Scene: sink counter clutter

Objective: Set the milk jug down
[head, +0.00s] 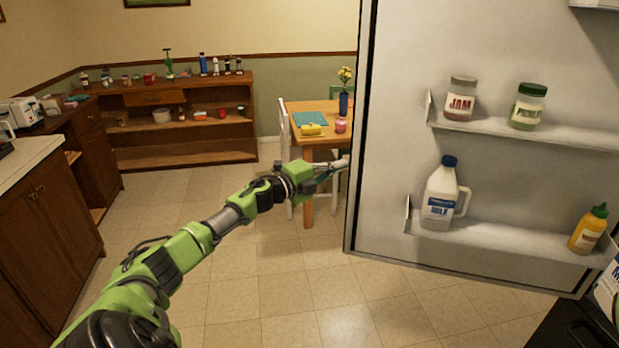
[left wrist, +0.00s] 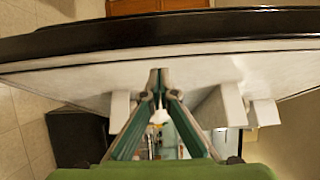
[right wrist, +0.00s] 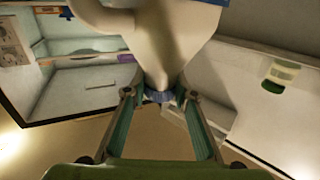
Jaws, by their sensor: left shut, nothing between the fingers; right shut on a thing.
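A white milk jug (right wrist: 165,45) with a blue cap (right wrist: 158,96) fills the upper middle of the right wrist view, which looks upside down. My right gripper (right wrist: 160,93) is shut on it near the cap. Part of a white jug with a blue label (head: 606,292) shows at the right edge of the head view. Another milk jug (head: 440,198) stands upright on the lower door shelf. My left gripper (head: 343,165) is shut and empty at the left edge of the open fridge door (head: 390,120); whether it touches the door is unclear.
The upper door shelf (head: 560,135) holds a jam jar (head: 460,100) and a green-lidded jar (head: 528,106). A yellow bottle (head: 588,230) stands at the right of the lower door shelf (head: 500,243). A table (head: 320,107) stands behind the door. The floor (head: 270,275) is clear.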

